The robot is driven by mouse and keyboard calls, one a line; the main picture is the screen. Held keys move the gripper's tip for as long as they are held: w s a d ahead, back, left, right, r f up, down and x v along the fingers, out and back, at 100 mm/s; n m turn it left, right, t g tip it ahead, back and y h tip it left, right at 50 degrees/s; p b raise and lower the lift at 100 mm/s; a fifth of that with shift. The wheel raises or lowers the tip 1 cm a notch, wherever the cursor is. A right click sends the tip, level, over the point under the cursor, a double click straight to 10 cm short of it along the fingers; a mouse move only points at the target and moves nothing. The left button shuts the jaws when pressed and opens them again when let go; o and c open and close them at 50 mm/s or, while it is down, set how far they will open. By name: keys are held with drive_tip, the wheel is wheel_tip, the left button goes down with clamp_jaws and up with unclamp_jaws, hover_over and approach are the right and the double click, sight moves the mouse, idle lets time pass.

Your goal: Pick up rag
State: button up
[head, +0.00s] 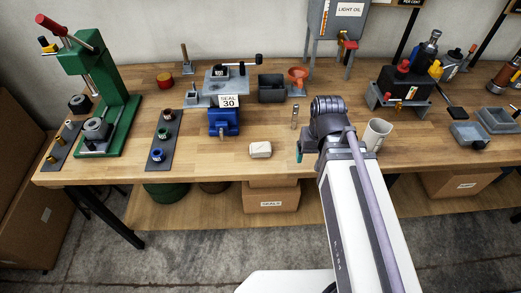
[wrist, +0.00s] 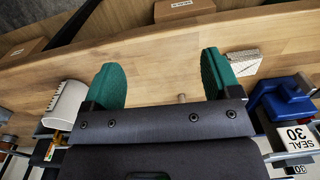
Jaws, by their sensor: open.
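The rag (head: 260,149) looks like a small, folded, off-white block. It lies flat on the wooden bench near the front edge, left of my arm in the head view. In the wrist view the rag (wrist: 245,63) is just outside the right-hand green finger, apart from the space between the fingers. My gripper (wrist: 162,72) is open and empty, with bare wood between its two green fingers. In the head view my arm hides most of the gripper, and only a bit of green shows at its left side.
A blue vise (head: 224,121) with a "SEAL 30" tag stands behind the rag. A small clear vial (head: 294,116) stands right of the vise. A pale cup (head: 377,134) stands right of my arm. The bench is clear between the rag and the dark strip (head: 161,140).

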drive_tip(key=w+a+n+y, duration=0.2)
drive_tip(key=w+a+n, duration=0.4)
drive_tip(key=w, duration=0.2)
drive_tip(key=n+y, duration=0.2)
drive_tip(key=n, duration=1)
approach(262, 147)
drive_tip(key=b+x, duration=0.9)
drive_tip(key=b, duration=0.1)
drive_tip(key=shift+w+f+b, duration=0.1)
drive_tip(key=shift+f+b, duration=0.2)
drive_tip(key=shift+b, duration=0.1)
drive_tip(key=shift+a+f, duration=0.1)
drive_tip(key=shift+r, duration=0.25)
drive_tip(key=c, duration=1.1)
